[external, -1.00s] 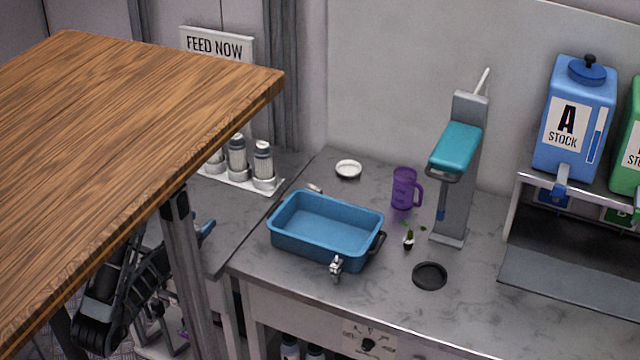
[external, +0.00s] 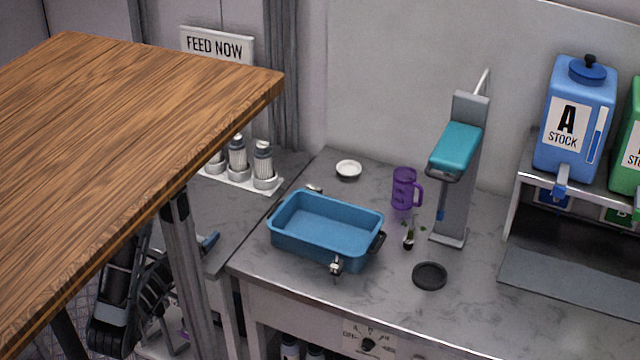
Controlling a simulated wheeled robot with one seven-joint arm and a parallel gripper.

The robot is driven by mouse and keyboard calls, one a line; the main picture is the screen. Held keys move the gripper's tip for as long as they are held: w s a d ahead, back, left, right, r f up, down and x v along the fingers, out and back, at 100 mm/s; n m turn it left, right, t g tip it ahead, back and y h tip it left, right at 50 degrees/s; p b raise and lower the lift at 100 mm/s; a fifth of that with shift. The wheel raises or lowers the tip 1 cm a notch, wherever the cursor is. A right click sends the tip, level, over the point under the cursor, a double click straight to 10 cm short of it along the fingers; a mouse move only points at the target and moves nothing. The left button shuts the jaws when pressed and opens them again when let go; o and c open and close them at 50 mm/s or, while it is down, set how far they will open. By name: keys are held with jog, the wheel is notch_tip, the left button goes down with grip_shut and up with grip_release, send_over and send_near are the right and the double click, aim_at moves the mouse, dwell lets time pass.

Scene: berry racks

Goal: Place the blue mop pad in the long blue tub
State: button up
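The long blue tub (external: 325,250) sits on the grey counter in the middle of the external view; it looks empty inside. My black arm and gripper (external: 150,285) are at the lower left, below and behind the wooden tabletop, largely hidden by it and its leg. A small blue piece (external: 209,243) shows just right of the table leg, near the gripper, left of the tub. It may be the blue mop pad, but too little shows to be sure. I cannot make out the fingertips or whether they hold it.
The wooden tabletop (external: 130,130) and its grey leg (external: 184,265) stand between the camera and my arm.

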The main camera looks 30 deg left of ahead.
jog(key=shift+o, duration=0.2)
jog(key=shift+r, duration=0.15)
jog(key=shift+s, duration=0.4)
jog(key=s+r+b, duration=0.1)
jog(key=s+b, duration=0.1)
jog(key=s, duration=0.9)
jog(key=shift+d, duration=0.2)
jog(key=d+r+g, duration=0.1)
jog(key=d+r, duration=0.4)
jog(key=d+r+g, duration=0.1)
jog(key=d+r, duration=0.4)
jog(key=shift+s+d+g, duration=0.1)
jog(key=shift+s+g, duration=0.05)
jog(key=shift+g, duration=0.15)
